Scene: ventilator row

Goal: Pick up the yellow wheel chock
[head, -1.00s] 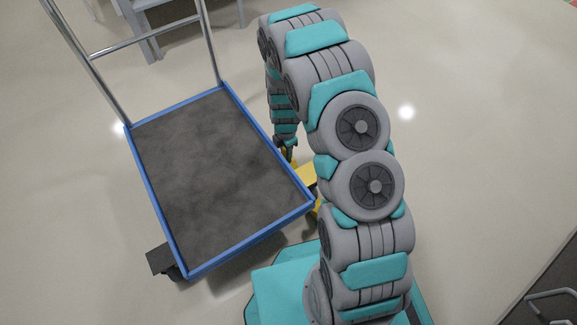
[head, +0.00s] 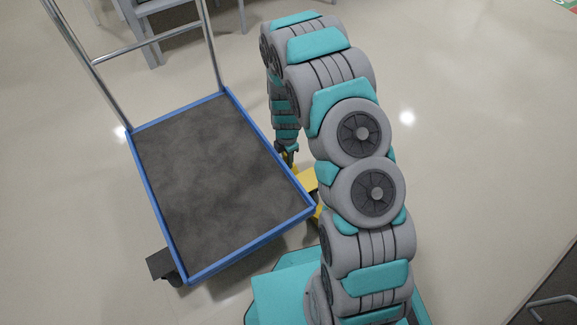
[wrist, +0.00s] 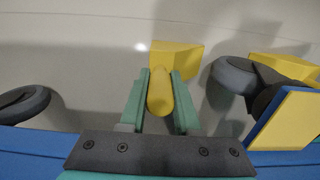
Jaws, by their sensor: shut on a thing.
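The yellow wheel chock (wrist: 178,62) is in the wrist view, a block with a rounded yellow grip that lies between the two teal fingers. My gripper (wrist: 160,78) is shut on that grip. In the head view my gripper (head: 287,154) points down beside the right edge of the trolley, with yellow (head: 306,179) showing just below it. My arm hides part of that area. Whether the chock touches the floor is hard to tell.
The blue-edged trolley (head: 250,240) with a dark deck stands just left of my arm. In the wrist view a caster wheel (wrist: 238,75) and more yellow pieces (wrist: 284,118) are close on the right. Another wheel (wrist: 24,103) is at left.

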